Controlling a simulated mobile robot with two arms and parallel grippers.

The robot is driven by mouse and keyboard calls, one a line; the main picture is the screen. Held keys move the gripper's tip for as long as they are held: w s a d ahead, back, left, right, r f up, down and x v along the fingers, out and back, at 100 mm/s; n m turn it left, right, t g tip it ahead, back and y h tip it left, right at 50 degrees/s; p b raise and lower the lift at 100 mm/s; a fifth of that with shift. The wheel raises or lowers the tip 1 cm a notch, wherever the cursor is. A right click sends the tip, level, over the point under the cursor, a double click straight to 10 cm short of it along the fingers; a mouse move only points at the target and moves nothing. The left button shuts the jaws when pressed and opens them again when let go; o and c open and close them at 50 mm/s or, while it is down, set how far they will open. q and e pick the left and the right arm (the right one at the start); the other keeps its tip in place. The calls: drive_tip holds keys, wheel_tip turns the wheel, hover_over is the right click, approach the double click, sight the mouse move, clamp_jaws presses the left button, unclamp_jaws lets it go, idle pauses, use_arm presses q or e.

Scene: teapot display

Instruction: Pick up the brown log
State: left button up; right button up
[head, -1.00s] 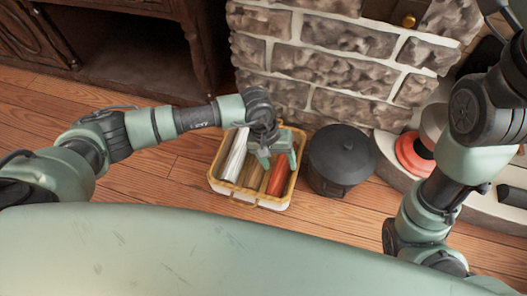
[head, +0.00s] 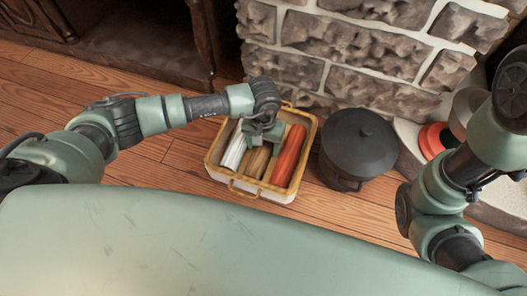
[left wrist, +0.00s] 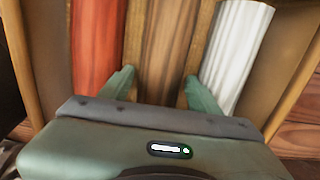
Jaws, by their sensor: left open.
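The brown log (head: 257,162) lies in a shallow tray with a yellow rim (head: 213,160), between a white log (head: 235,150) and a red log (head: 288,155). My left gripper (head: 264,142) is over the tray at the brown log and partly hides it. In the left wrist view, the brown log (left wrist: 166,45) runs between the two open green fingers (left wrist: 160,92), one on each side. The red log (left wrist: 97,45) is on the left there and the white log (left wrist: 236,45) on the right. The right gripper is out of sight.
A black lidded pot (head: 358,150) stands close to the tray's right side. A stone brick wall (head: 340,50) rises behind. Red and grey round items (head: 432,138) sit on a ledge at right. Wooden floor (head: 150,160) is clear left of the tray.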

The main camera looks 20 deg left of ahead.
use_arm(q)
drive_tip(key=shift+f, duration=0.1)
drive_tip(key=c, duration=1.1)
clamp_jaws()
